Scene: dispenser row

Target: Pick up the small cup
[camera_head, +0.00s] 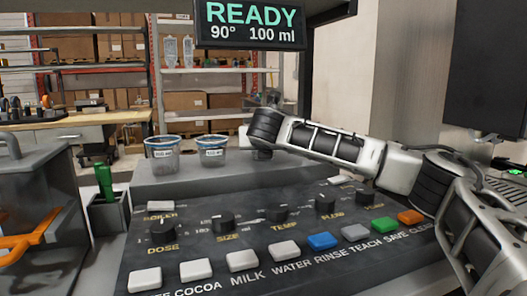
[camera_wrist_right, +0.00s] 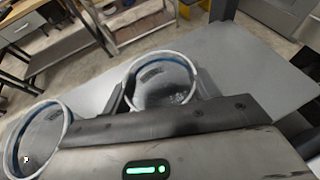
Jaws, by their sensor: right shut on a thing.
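Two clear cups with blue rims and white labels, a left cup (camera_head: 162,156) and a middle cup (camera_head: 212,152), stand upright on the grey ledge (camera_head: 180,184) behind the button panel. My right gripper (camera_head: 262,150) is at the right end of this row, mostly hidden by its own wrist. In the right wrist view, my right gripper is shut on a clear blue-rimmed cup (camera_wrist_right: 165,82), with a finger on each side. Another cup (camera_wrist_right: 38,140) stands apart from it at the left. The labels are too small to read. My left gripper is not in view.
The dark panel (camera_head: 250,235) has dials and several coloured buttons in front. A sign (camera_head: 250,24) reading READY, 90° 100 ml hangs above. A green-handled thing in a dark holder (camera_head: 108,210) and an orange handle (camera_head: 35,240) are at the left.

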